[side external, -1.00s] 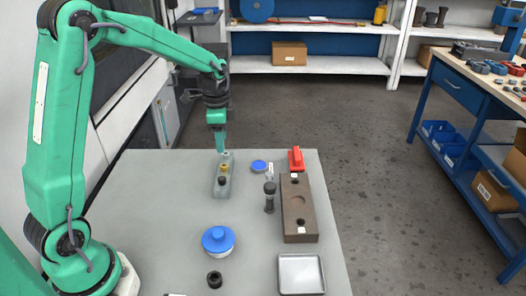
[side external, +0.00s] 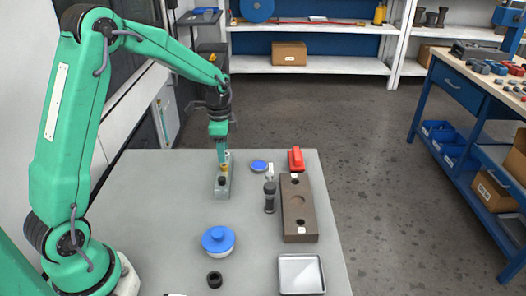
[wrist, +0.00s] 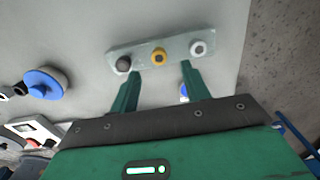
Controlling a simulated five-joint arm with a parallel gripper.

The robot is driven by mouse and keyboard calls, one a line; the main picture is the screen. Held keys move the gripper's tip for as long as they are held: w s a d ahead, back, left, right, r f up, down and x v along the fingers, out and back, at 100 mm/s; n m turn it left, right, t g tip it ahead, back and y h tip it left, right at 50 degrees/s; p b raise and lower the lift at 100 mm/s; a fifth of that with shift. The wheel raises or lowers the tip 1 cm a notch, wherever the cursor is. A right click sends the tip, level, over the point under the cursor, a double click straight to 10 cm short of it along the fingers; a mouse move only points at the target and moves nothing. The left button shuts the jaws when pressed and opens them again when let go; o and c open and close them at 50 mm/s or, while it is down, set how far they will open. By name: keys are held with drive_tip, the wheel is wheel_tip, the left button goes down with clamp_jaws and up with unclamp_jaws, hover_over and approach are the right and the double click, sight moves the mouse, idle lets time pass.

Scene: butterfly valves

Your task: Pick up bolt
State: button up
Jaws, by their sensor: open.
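A pale grey rack (side external: 222,190) stands near the far edge of the table. In the wrist view the rack (wrist: 180,47) holds a row of three round-headed pieces, apparently bolts: a dark bolt (wrist: 123,64), a yellow bolt (wrist: 158,57) and a whitish bolt (wrist: 198,48). The dark bolt (side external: 222,180) shows at the near end in the side view; the whitish one is not clear there. My gripper (side external: 221,160) points down over the rack's far part. In the wrist view its fingers (wrist: 159,78) are apart, with nothing between them, and point toward the yellow bolt.
A blue-lidded jar (side external: 218,240) and a black ring (side external: 215,279) stand nearer. To the right are a dark upright cylinder (side external: 270,198), a blue disc (side external: 259,166), a brown block (side external: 299,225), a red piece (side external: 296,158) and a grey tray (side external: 301,274). The table's left part is clear.

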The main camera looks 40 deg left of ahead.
sight(224, 165)
drive_tip(key=shift+s+f, duration=0.1)
drive_tip(key=shift+f, duration=2.45)
drive_tip(key=shift+c, duration=0.2)
clamp_jaws()
